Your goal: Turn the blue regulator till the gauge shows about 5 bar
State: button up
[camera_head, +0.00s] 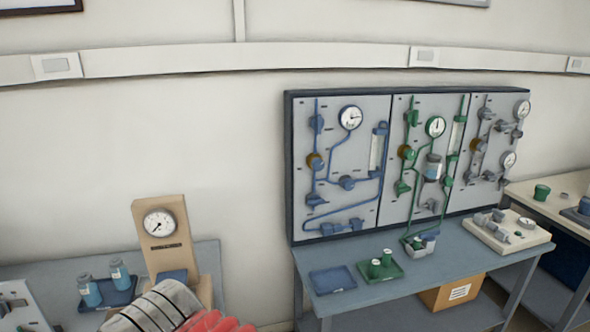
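The blue circuit is on the left panel of the wall board. A ribbed grey and red end of my arm, seemingly my gripper (185,312), shows at the bottom edge, cut off by the frame. It is well left of and below the board, apart from the regulator. Its fingertips cannot be made out.
A green panel (428,205) and a grey panel (503,130) adjoin the blue one. The bench (400,293) below holds a blue tray (333,281), a green tray (392,278) and small fittings. A beige dial stand (160,220) and bottles (90,290) stand at left.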

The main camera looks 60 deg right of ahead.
aim_at(318, 165)
jog(key=u, duration=0.45)
jog(key=k, duration=1.15)
jog(key=z, duration=1.9)
jog(key=i, duration=0.75)
jog(key=u, duration=0.05)
